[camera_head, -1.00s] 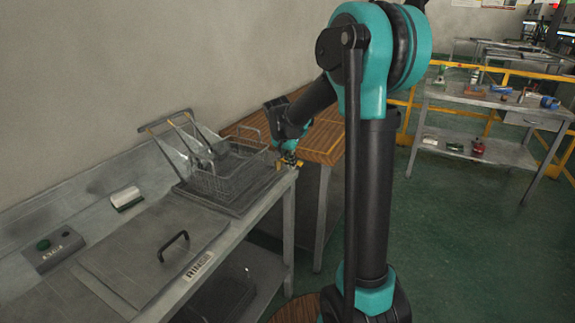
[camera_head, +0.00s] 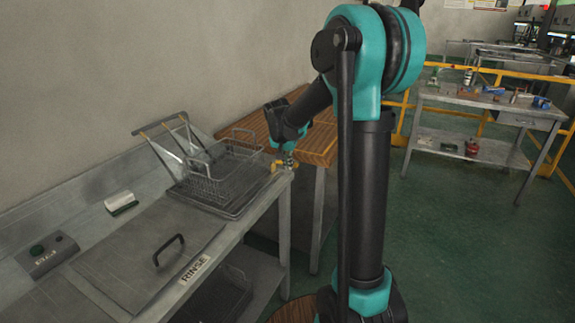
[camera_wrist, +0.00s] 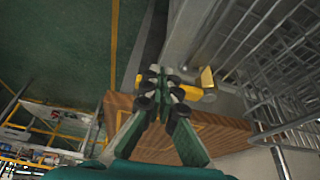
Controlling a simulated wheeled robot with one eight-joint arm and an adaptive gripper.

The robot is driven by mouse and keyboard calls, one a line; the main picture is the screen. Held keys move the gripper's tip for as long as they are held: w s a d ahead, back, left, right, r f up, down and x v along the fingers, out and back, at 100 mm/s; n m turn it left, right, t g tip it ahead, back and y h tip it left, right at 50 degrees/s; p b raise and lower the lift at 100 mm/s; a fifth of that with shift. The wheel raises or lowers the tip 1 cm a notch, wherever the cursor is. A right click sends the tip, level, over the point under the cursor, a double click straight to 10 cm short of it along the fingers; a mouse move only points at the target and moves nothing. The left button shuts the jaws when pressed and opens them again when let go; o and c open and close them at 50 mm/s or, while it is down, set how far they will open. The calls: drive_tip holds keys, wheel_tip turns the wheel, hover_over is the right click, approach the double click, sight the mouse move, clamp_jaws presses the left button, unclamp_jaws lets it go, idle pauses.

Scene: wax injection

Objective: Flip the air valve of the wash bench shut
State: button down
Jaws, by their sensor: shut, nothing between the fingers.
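The air valve's yellow lever (camera_head: 276,166) shows at the right front corner of the grey wash bench (camera_head: 232,232), partly hidden by my gripper. In the wrist view the yellow lever (camera_wrist: 207,78) has an upright tab and a flat part lying beside and partly behind my fingers. My gripper (camera_wrist: 162,74) is shut and empty, its fingertips close against the lever. I cannot tell whether they touch. In the head view my gripper (camera_head: 288,158) points down at the bench corner. The valve body is mostly hidden.
A wire basket (camera_head: 218,178) stands on the bench near the valve, with its mesh close by on the right in the wrist view. A wooden-topped table (camera_head: 318,145) adjoins behind. A lid with a black handle (camera_head: 168,250) lies nearer. Green floor is open to the right.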

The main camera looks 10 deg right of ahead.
drive_tip(key=w+d+n, duration=0.1)
drive_tip(key=n, duration=0.1)
drive_tip(key=w+d+n+y, duration=0.1)
drive_tip(key=n, duration=0.1)
drive_tip(key=shift+d+t, duration=0.15)
drive_tip(key=shift+t, duration=0.15)
drive_tip(key=w+n+g+y, duration=0.1)
drive_tip(key=w+n+y, duration=0.3)
drive_tip(key=w+n, duration=0.5)
drive_tip(key=shift+w+n+g+y, duration=0.15)
drive_tip(key=shift+n+g+y, duration=0.15)
drive_tip(key=shift+n, duration=1.2)
